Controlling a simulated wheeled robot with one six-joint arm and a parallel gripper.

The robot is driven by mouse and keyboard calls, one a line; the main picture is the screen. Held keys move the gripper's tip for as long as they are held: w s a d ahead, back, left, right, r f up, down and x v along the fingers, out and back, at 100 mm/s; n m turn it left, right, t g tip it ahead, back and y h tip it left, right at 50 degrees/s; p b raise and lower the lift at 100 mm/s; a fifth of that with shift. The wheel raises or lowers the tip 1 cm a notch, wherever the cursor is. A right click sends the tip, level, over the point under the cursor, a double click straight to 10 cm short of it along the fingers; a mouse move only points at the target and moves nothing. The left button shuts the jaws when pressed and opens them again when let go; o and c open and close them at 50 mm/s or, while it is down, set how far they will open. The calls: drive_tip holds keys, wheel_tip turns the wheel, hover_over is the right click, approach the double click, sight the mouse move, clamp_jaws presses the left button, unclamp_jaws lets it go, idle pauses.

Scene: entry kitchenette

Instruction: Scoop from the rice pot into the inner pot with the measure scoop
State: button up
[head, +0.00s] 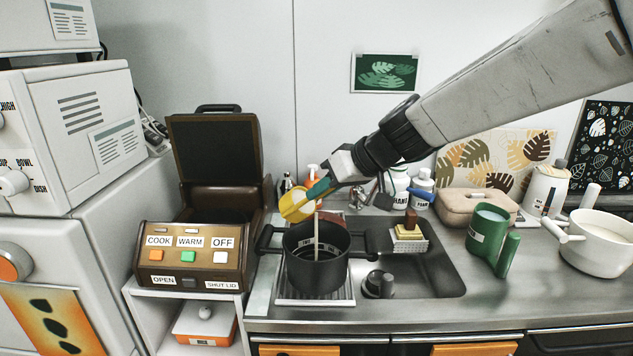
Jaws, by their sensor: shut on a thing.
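My gripper (334,181) is shut on the measure scoop (295,203), a yellow cup. It holds the scoop tilted above the inner pot (317,275), a black pot with two side handles. A narrow pale stream (317,236) runs straight down from the scoop into the inner pot; it looks like rice falling. The inner pot stands upright on a ribbed drainer at the sink's left side; its floor is mostly hidden. The rice pot (599,253), white with a handle, stands at the far right with white contents.
A brown cooker (190,255) with its lid up stands left of the inner pot. A sponge (408,232), a dark plug-like object (378,284), a green mug (487,235) and a tan case (477,204) lie to the right. Bottles (397,188) stand behind the sink.

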drive_tip(key=s+d+f+t+y, duration=0.2)
drive_tip(key=d+f+t+y, duration=0.2)
drive_tip(key=f+y, duration=0.4)
drive_tip(key=shift+s+d+f+t+y, duration=0.15)
drive_tip(key=shift+s+d+t+y, duration=0.2)
drive_tip(key=shift+t+y, duration=0.7)
drive_tip(key=shift+d+g+y, duration=0.1)
drive_tip(key=shift+g+y, duration=0.15)
idle(3.9)
